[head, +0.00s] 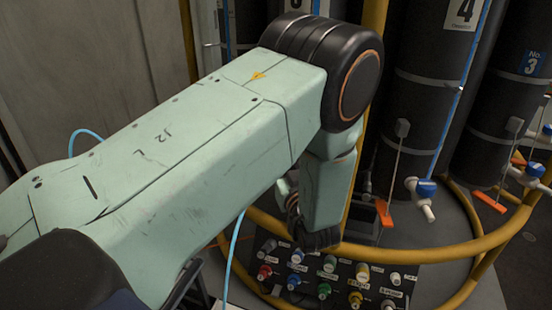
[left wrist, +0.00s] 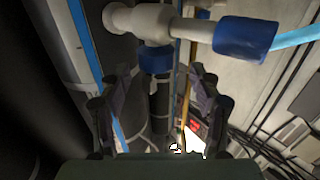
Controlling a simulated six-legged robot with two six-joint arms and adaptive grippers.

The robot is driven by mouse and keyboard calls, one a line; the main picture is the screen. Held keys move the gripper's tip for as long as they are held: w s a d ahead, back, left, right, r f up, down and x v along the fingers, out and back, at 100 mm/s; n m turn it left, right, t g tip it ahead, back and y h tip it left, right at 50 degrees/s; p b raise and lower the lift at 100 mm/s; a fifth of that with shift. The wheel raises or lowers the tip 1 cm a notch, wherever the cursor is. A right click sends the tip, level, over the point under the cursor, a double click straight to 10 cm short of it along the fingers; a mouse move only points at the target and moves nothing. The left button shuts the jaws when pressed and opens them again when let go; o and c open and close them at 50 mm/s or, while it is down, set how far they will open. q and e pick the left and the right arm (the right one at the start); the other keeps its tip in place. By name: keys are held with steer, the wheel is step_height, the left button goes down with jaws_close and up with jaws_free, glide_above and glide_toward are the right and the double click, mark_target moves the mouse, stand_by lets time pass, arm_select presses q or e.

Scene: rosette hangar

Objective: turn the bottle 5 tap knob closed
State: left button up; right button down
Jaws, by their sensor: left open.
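In the left wrist view, a white tap fitting (left wrist: 150,20) crosses the top of the picture. A larger blue piece (left wrist: 245,38) sits on its right end with a light blue hose leaving it. A smaller blue cap (left wrist: 155,60) is below the fitting; I cannot tell which blue part is the knob. My left gripper (left wrist: 160,88) is open, with one finger on each side below the fitting. The smaller blue cap appears between the fingertips; contact cannot be told. In the head view my left arm hides bottle 5 and its tap. My right gripper is not in view.
Dark bottle 4 (head: 428,115) and bottle No. 3 (head: 500,110) stand at the right. Bottle 4's blue-and-white tap (head: 427,188) is uncovered. A yellow rail (head: 450,250) curves around the front. A panel of coloured knobs (head: 335,275) lies below my arm.

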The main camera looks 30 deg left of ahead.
arm_select(q)
steer(key=b+x, duration=0.1)
steer(key=x, duration=0.2)
steer(key=shift+w+f, duration=0.15)
steer(key=shift+w, duration=0.2)
steer(key=shift+w+a, duration=0.15)
steer(key=shift+a, duration=0.25)
steer(key=shift+w+d, duration=0.1)
steer(key=shift+d, duration=0.05)
steer(key=c, duration=1.2)
